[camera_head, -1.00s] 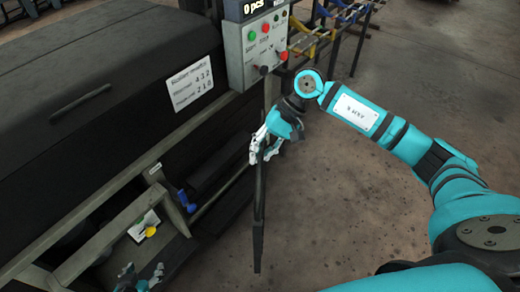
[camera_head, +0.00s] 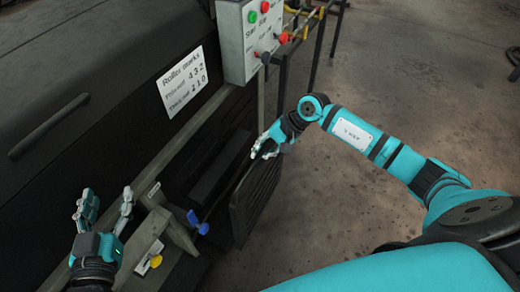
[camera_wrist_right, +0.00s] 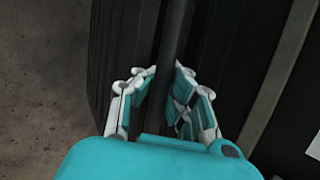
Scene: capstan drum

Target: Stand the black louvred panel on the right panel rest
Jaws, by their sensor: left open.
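The black louvred panel (camera_head: 254,200) hangs upright, its slatted face visible, just right of the machine's dark open side. My right gripper (camera_head: 262,150) is shut on its upper edge. In the right wrist view the fingers (camera_wrist_right: 168,88) close from both sides on a dark edge of the panel (camera_wrist_right: 176,35). My left gripper (camera_head: 104,205) is open and empty at the left, above the machine's front ledge. I cannot tell which part is the right panel rest.
A control box (camera_head: 250,40) with coloured buttons is on the machine (camera_head: 100,85) above the panel. A blue-handled part (camera_head: 197,222) and a yellow knob (camera_head: 155,261) are left of the panel. A rail rack (camera_head: 318,20) stands behind. Open floor (camera_head: 340,210) lies right.

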